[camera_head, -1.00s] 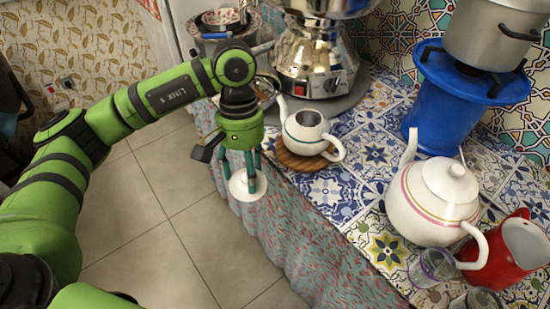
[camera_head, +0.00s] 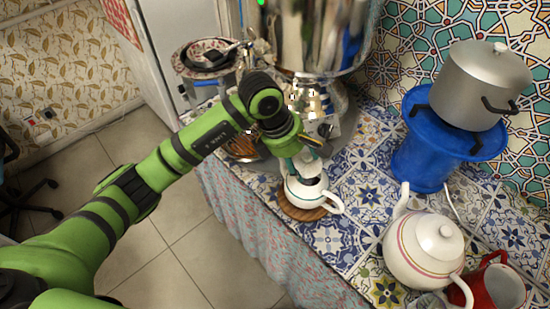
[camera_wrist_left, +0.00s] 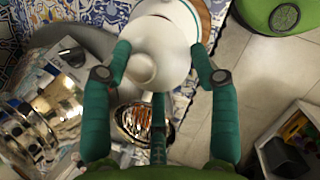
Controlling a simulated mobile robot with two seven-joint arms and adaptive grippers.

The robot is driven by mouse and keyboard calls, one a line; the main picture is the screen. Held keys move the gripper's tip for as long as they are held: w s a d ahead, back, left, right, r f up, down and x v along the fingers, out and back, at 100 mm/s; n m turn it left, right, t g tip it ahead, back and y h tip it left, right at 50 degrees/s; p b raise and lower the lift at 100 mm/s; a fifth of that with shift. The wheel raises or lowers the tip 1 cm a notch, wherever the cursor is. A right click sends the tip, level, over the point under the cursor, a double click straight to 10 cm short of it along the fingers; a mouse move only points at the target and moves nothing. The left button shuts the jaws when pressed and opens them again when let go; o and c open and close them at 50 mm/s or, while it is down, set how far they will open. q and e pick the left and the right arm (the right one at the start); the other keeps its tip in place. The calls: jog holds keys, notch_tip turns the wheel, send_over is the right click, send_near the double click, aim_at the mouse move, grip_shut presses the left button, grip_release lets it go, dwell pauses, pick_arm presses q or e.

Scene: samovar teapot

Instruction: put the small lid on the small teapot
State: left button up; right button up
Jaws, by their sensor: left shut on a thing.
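The small teapot (camera_head: 305,196), white with a dark band near its rim, stands on a round wooden coaster (camera_head: 288,208) near the counter's front edge. My left gripper (camera_head: 303,172) is over its mouth, its fingers pointing down. In the left wrist view the gripper (camera_wrist_left: 158,65) is shut on the small lid (camera_wrist_left: 165,45), a white disc with a round knob between the fingers. The lid overlaps the small teapot (camera_wrist_left: 184,12) there. I cannot tell whether the lid touches the rim, as the fingers partly hide the mouth. My right gripper is not in view.
A shiny samovar (camera_head: 312,38) stands close behind the small teapot. A large white teapot (camera_head: 424,252) and a red jug (camera_head: 503,287) stand at the right front. A grey pot (camera_head: 482,88) sits on a blue stand (camera_head: 425,150). Patterned tiles between them are partly clear.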

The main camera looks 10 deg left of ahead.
aim_at(301, 162)
pick_arm(q)
jog(key=shift+w+d+r+n+t+p, duration=0.35)
jog(key=shift+d+r+n, duration=0.25)
jog(key=shift+n, duration=0.3)
jog(key=shift+d, duration=0.1)
jog(key=shift+f, duration=0.35)
jog(key=shift+f+b, duration=0.5)
jog(key=shift+f, duration=0.15)
notch_tip(301, 162, down, 2)
jog(key=shift+f+b, duration=0.2)
jog(key=shift+b, duration=0.55)
jog(key=shift+w+f+b, duration=0.1)
jog(key=shift+f+b, duration=0.4)
jog(key=shift+b, duration=0.05)
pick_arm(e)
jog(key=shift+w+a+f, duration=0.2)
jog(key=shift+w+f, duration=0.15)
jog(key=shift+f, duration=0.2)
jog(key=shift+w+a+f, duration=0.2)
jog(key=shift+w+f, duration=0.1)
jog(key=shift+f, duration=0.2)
pick_arm(q)
jog(key=shift+f+b, duration=0.65)
jog(key=shift+b, duration=0.45)
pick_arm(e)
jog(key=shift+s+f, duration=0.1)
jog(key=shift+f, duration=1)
